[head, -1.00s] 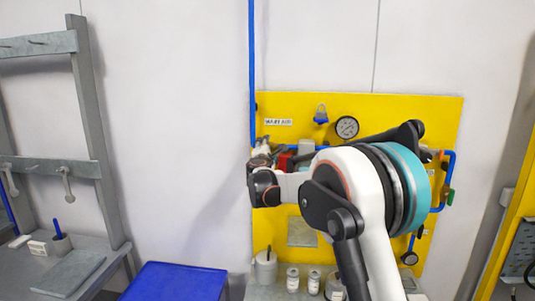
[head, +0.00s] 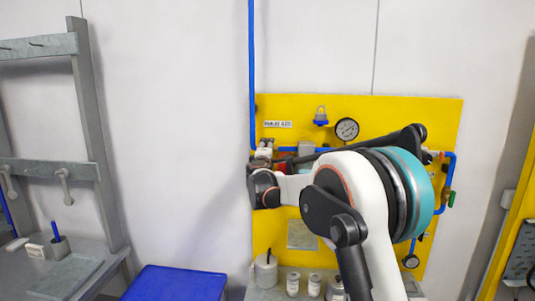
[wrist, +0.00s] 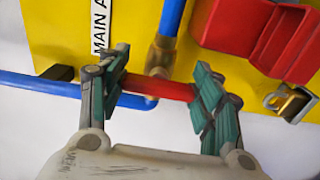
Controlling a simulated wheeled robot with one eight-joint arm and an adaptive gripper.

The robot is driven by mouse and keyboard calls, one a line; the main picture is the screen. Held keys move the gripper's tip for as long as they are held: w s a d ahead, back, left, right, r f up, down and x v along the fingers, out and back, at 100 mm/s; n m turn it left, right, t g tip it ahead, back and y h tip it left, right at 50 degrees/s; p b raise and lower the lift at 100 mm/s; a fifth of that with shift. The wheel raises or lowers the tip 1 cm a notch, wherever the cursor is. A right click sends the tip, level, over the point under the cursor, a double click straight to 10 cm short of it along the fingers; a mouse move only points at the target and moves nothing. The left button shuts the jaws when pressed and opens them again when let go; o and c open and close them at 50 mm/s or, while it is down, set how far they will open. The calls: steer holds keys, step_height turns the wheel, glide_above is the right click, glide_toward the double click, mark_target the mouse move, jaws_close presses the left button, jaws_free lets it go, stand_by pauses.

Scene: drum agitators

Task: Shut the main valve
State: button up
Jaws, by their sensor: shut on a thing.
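In the wrist view, the main valve has a brass body (wrist: 160,56) on a blue pipe (wrist: 171,16), beside a white label (wrist: 101,25) starting "MAIN A". Its red handle (wrist: 165,90) lies crosswise to that pipe run. My gripper (wrist: 162,64) is shut on the red handle, with one green-padded finger at each side. The fingers hide the handle's ends. In the head view, my gripper (head: 263,152) is at the left side of the yellow panel (head: 440,120), below the label (head: 278,124); it and my arm hide most of the valve.
A red box (wrist: 250,30) and a brass padlock (wrist: 290,103) are close to the right finger. A gauge (head: 347,130) and blue padlock (head: 321,117) are on the panel. Containers (head: 266,272) stand below. A blue-topped table (head: 175,283) stands lower left.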

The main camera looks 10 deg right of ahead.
steer(key=o, duration=1.1)
steer(key=v, duration=1.2)
